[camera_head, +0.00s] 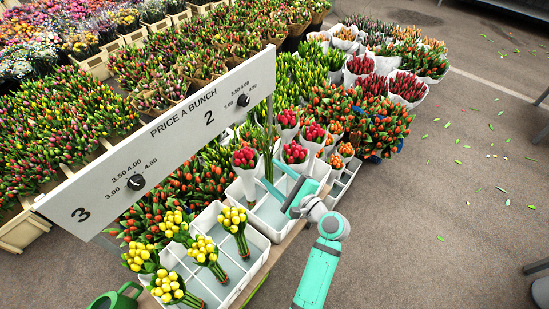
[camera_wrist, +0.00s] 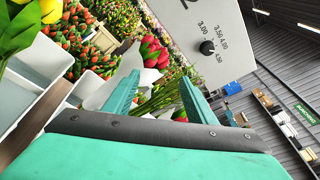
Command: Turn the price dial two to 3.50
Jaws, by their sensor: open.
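The dial also shows in the wrist view (camera_wrist: 207,47), above and right of my fingertips. Its exact setting is too small to read. My gripper (camera_head: 281,184) is open, its teal fingers spread over the crates at the lower right of the board. In the wrist view my gripper (camera_wrist: 158,84) has flowers beyond its fingers and is apart from the dial.
A second dial (camera_head: 136,182) sits by the "3" on the same board. White crates (camera_head: 262,243) with yellow bunches (camera_head: 205,250) and red tulip bunches (camera_head: 295,152) stand below the board. A green watering can (camera_head: 117,299) is at the bottom left. Open pavement (camera_head: 450,200) lies right.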

